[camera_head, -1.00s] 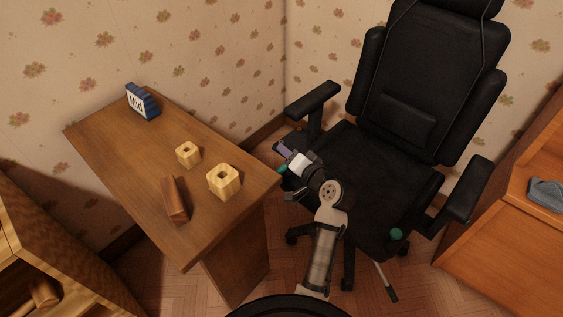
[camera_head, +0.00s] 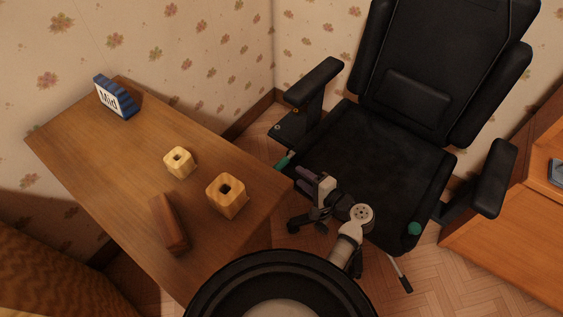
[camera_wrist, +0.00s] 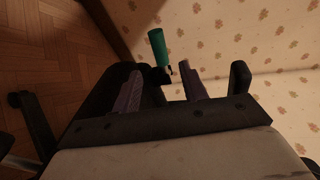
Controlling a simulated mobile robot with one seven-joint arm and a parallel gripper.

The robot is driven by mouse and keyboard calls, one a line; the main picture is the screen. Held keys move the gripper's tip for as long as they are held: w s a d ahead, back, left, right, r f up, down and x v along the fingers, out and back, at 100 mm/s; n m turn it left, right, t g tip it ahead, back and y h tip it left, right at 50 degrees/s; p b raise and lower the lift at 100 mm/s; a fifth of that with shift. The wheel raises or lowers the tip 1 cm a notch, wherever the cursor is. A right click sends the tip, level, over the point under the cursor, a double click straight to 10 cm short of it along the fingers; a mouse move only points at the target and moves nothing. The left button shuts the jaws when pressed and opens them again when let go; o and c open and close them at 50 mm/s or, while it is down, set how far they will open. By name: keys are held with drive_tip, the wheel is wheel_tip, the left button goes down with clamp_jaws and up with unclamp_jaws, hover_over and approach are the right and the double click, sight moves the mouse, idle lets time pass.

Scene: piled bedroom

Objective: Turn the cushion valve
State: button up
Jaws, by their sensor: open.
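A black office chair (camera_head: 370,155) stands with a green handle (camera_head: 283,162) at the left of its seat and a round green knob (camera_head: 414,229) at the seat's front right. I cannot tell which of these is the cushion valve. My gripper (camera_head: 307,176) is open and empty beside the left part of the seat, just right of and below the green handle in the head view. In the wrist view, a green handle (camera_wrist: 157,46) on a dark stem stands beyond the open fingers (camera_wrist: 160,82), roughly in line with the gap between them.
A wooden desk (camera_head: 110,160) on the left holds two pale blocks with holes, a brown block (camera_head: 169,222) and a blue "Mid" block (camera_head: 114,98). Its corner is close to my gripper. The chair's left armrest (camera_head: 314,81) rises behind. An orange-brown wooden unit (camera_head: 520,235) is at right.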

sight(282, 164)
drive_tip(key=x, duration=0.9)
drive_tip(key=shift+w+a, duration=0.3)
drive_tip(key=shift+c, duration=0.2)
clamp_jaws()
